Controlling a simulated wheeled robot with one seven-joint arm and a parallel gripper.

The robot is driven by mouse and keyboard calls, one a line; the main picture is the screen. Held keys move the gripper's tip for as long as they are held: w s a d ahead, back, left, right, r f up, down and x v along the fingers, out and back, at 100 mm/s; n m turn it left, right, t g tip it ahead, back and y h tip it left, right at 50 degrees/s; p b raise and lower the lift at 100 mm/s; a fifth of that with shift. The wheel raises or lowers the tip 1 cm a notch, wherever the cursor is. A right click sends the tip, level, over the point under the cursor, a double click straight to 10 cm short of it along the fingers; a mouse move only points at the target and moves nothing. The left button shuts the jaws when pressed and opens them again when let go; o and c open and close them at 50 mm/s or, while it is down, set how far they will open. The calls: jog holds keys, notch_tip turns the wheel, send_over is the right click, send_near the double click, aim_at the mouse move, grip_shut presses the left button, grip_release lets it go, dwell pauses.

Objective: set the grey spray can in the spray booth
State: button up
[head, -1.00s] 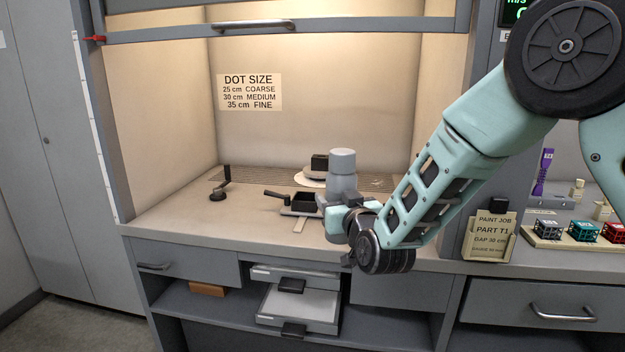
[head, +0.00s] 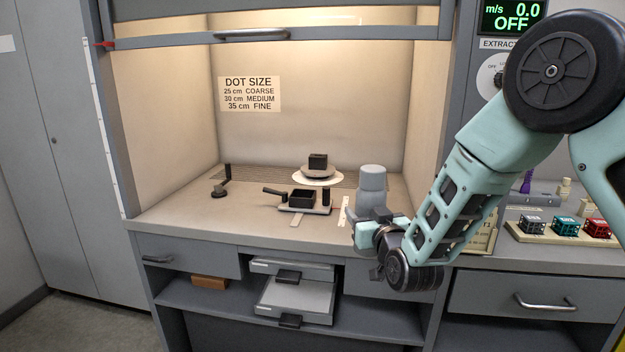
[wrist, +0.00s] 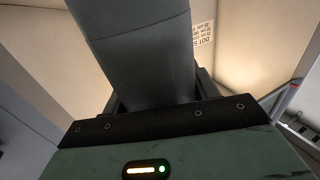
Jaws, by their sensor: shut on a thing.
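The grey spray can (head: 372,184) stands upright in my gripper (head: 373,214), at the front right of the spray booth (head: 255,226). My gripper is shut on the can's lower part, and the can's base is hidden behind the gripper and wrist. In the wrist view the can (wrist: 143,60) fills the middle between the two dark fingers of my gripper (wrist: 155,98). I cannot tell whether the can touches the booth floor.
A round turntable with a dark block (head: 317,161) stands mid-booth. A black tray on a slide (head: 303,199) is in front of it. A small crank (head: 219,191) is at left. The raised sash (head: 300,33) hangs above. The floor at front left is clear.

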jog(key=s+d+f+m+h+p, duration=0.1)
jog(key=s+d+f+h, duration=0.1)
jog(key=d, duration=0.8)
jog(key=s+d+f+m+h+p, duration=0.1)
jog(key=s+d+f, duration=0.2)
jog(key=d, duration=0.7)
jog(key=shift+s+f+m+h+p, duration=0.3)
jog(key=shift+f+h+p, duration=0.1)
jog(key=shift+f, duration=0.4)
